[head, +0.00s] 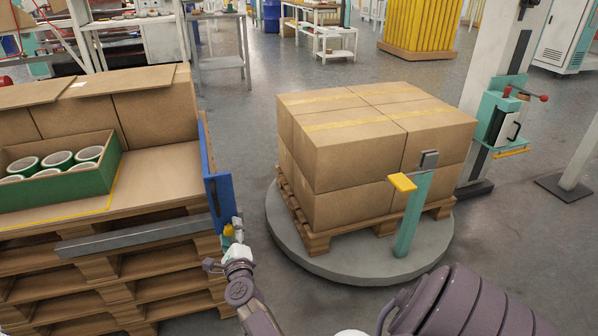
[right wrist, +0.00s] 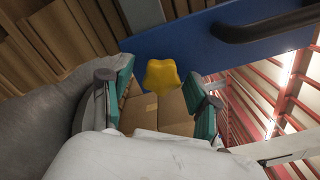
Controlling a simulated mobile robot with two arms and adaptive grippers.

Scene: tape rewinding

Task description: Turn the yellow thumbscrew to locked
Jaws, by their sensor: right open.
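The yellow thumbscrew (right wrist: 161,76) is a lobed knob at the lower edge of a blue panel (right wrist: 205,45) in the right wrist view. In the head view the thumbscrew (head: 228,231) is small and partly hidden by my gripper, beside the blue upright panel (head: 218,190). My right gripper (head: 234,238) is at the thumbscrew. In the right wrist view its two teal-padded fingers (right wrist: 160,82) are spread, one on each side of the knob, with gaps showing. I cannot tell any lock marking. My left gripper is not in view.
A grey bar (head: 135,240) runs along the pallet stack (head: 100,285) at left. A green tray (head: 60,185) holds several tape rolls. Stacked cartons (head: 370,150) stand on a round turntable (head: 350,268), with a teal post (head: 412,215) at its front. A dark handle (right wrist: 265,25) crosses the panel.

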